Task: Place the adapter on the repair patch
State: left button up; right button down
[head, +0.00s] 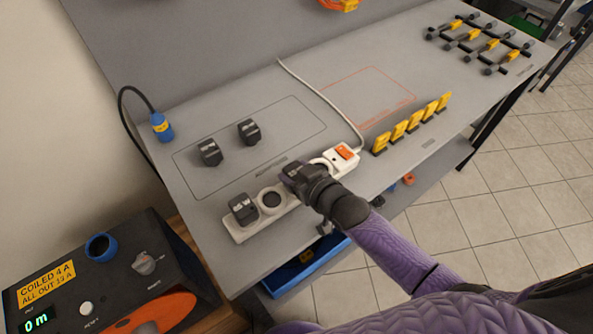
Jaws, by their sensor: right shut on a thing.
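My right gripper (297,174) is over the white power strip (256,226), shut on a dark adapter that it mostly hides. I cannot tell whether this adapter is still seated in the strip. Another black adapter (243,209) with a white label sits at the strip's near left end. Two more black adapters, one to the left (210,152) and one to the right (249,132), stand inside a dark-outlined area on the grey bench. An orange-outlined rectangle (368,97) on the bench is bare; its lettering is too small to read. My left gripper is out of view.
A white cable (322,97) runs from the strip across the bench between the two outlines. Several yellow tags (412,122) stand along the front edge. A black rack (480,44) is at the far right. A blue connector (161,127) stands at the left.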

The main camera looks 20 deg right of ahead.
jog(key=shift+c, duration=1.3)
grip_release()
jog(key=shift+o, duration=1.2)
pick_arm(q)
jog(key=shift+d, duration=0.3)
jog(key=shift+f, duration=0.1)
